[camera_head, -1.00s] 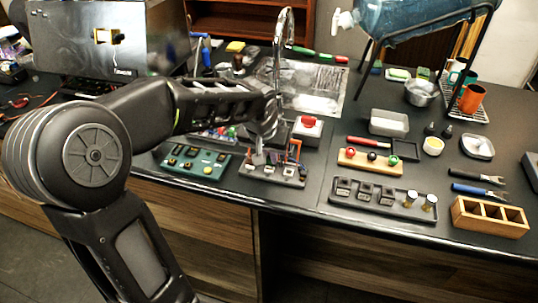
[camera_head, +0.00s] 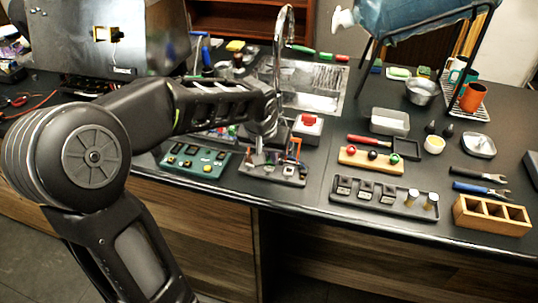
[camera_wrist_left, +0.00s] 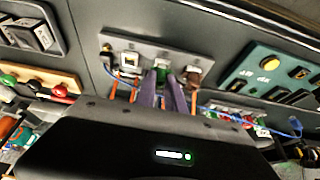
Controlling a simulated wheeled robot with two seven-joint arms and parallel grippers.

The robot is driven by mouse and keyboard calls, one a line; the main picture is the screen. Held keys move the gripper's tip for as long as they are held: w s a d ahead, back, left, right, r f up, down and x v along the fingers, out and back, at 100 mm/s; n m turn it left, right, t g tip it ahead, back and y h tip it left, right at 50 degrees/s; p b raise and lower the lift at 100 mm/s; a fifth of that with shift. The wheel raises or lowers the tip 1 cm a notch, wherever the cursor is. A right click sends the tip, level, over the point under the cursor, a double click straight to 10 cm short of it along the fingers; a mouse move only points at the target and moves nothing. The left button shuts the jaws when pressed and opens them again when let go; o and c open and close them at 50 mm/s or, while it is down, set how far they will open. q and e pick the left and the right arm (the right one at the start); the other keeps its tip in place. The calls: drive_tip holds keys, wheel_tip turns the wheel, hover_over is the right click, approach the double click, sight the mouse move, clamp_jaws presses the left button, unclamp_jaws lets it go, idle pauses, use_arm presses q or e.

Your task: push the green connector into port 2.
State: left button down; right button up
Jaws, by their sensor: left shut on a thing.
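My left gripper (camera_wrist_left: 163,92) is shut on the green connector (camera_wrist_left: 162,68), of which only a small part shows between the fingertips in the left wrist view. The fingers are at the middle of the grey port board (camera_wrist_left: 146,45). A pale socket (camera_wrist_left: 130,58) and a brownish one (camera_wrist_left: 194,76) sit to either side. The fingers hide the middle port, so I cannot tell how deep the connector sits. In the head view, my left gripper (camera_head: 260,154) points down onto the port board (camera_head: 282,180); the connector is too small to make out there.
Orange cables (camera_wrist_left: 115,88) and a blue cable (camera_wrist_left: 118,78) run close beside the fingers. A green button panel (camera_head: 195,162) stands left of the board. A black tray with blocks (camera_head: 385,195) and a red-button box (camera_head: 308,127) lie to the right.

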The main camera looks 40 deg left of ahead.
use_arm(q)
drive_tip(key=shift+f+b, duration=0.25)
drive_tip(key=shift+b, duration=0.15)
idle(0.6)
idle(0.3)
drive_tip(key=c, duration=1.3)
unclamp_jaws()
drive_tip(key=shift+c, duration=0.2)
drive_tip(key=v, duration=0.8)
drive_tip(key=shift+b, duration=0.3)
drive_tip(key=shift+f, duration=0.1)
